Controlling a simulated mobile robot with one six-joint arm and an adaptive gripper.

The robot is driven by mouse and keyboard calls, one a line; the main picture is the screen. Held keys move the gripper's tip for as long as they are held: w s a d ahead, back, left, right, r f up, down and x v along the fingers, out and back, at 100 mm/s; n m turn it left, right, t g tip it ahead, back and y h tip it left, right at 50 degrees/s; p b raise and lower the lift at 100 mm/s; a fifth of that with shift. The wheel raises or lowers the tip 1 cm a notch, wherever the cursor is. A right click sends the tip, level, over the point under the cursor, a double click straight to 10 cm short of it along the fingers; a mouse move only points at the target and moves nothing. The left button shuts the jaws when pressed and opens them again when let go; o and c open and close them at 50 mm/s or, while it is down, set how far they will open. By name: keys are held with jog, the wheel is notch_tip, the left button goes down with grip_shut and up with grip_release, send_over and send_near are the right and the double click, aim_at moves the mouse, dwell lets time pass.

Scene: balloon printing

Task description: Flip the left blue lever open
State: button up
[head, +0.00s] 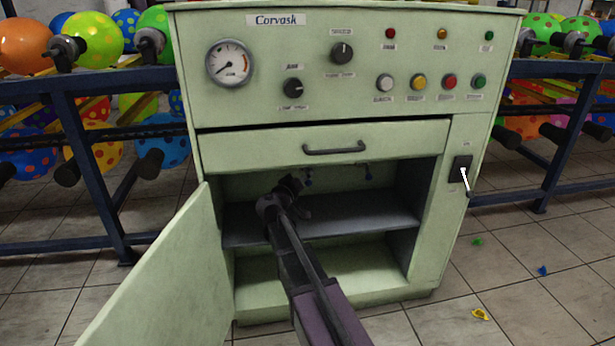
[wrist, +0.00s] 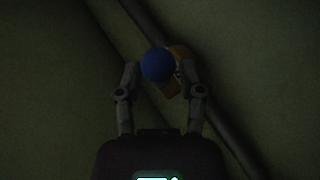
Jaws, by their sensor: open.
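The left blue lever (head: 309,179) hangs under the top of the cabinet's open compartment, just right of my gripper (head: 291,188) in the head view. In the wrist view its round blue end (wrist: 157,65) shows between the two fingertips of my gripper (wrist: 159,70), with a brass-coloured fitting behind it. The fingers are apart with a gap on each side of the blue end. I cannot tell how deep between the fingers it sits. A second blue lever (head: 368,173) hangs further right.
The pale green cabinet (head: 432,240) has its lower door (head: 165,275) swung open at left. A shut drawer (head: 250,152) lies above the compartment and a grey shelf (head: 370,218) below the levers. A black switch (head: 461,168) is at right. Balloon racks (head: 75,160) flank the cabinet.

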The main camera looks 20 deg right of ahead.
jog(key=shift+w+d, duration=0.35)
jog(key=shift+d, duration=0.1)
grip_shut()
